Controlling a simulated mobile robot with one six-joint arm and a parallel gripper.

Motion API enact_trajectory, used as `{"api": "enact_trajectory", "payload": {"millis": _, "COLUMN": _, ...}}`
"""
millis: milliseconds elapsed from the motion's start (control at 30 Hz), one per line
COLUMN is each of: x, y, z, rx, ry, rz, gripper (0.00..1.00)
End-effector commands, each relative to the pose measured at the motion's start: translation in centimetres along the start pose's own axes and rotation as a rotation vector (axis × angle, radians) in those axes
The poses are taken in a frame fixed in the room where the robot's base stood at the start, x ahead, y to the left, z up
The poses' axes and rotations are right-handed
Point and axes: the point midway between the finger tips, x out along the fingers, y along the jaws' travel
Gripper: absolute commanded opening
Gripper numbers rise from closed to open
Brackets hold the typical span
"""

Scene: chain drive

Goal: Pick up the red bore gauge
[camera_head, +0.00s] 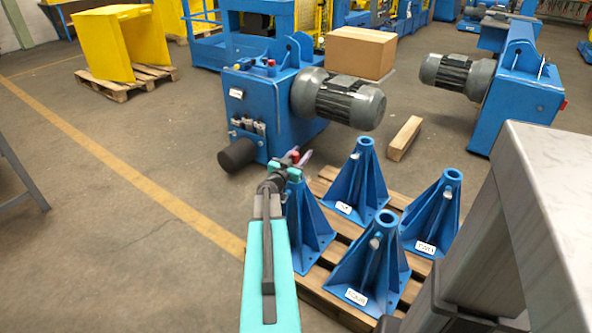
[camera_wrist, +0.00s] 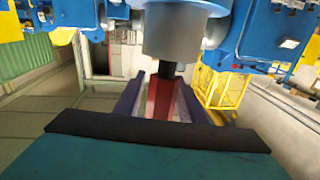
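My gripper (camera_head: 298,158) is at the end of the teal arm, over the top of the left blue stand in the head view. The red bore gauge (camera_wrist: 162,98) shows in the wrist view as a red body between my two purple-grey fingers. A dark stem and a wide grey cylinder line up beyond it; I cannot tell whether they belong to it. In the head view only a small red spot (camera_head: 295,156) shows at the gripper. Whether the fingers touch the red body is not clear.
Several blue conical stands (camera_head: 357,185) stand on a wooden pallet (camera_head: 312,283). A blue drive unit with a grey motor (camera_head: 338,98) is close beyond my gripper. A grey metal surface (camera_head: 550,190) is at the right.

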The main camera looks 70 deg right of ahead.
Motion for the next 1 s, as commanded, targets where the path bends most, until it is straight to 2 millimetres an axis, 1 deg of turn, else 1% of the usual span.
{"api": "enact_trajectory", "payload": {"millis": 33, "x": 0.0, "y": 0.01, "z": 0.0, "rx": 0.0, "ry": 0.0, "rz": 0.0, "gripper": 0.27}}
{"api": "enact_trajectory", "payload": {"millis": 100, "x": 0.0, "y": 0.01, "z": 0.0, "rx": 0.0, "ry": 0.0, "rz": 0.0, "gripper": 0.15}}
{"api": "enact_trajectory", "payload": {"millis": 200, "x": 0.01, "y": 0.03, "z": 0.0, "rx": 0.0, "ry": 0.0, "rz": 0.0, "gripper": 0.0}}
{"api": "enact_trajectory", "payload": {"millis": 1000, "x": 0.03, "y": 0.19, "z": 0.04, "rx": -0.002, "ry": 0.0, "rz": 0.003, "gripper": 0.0}}
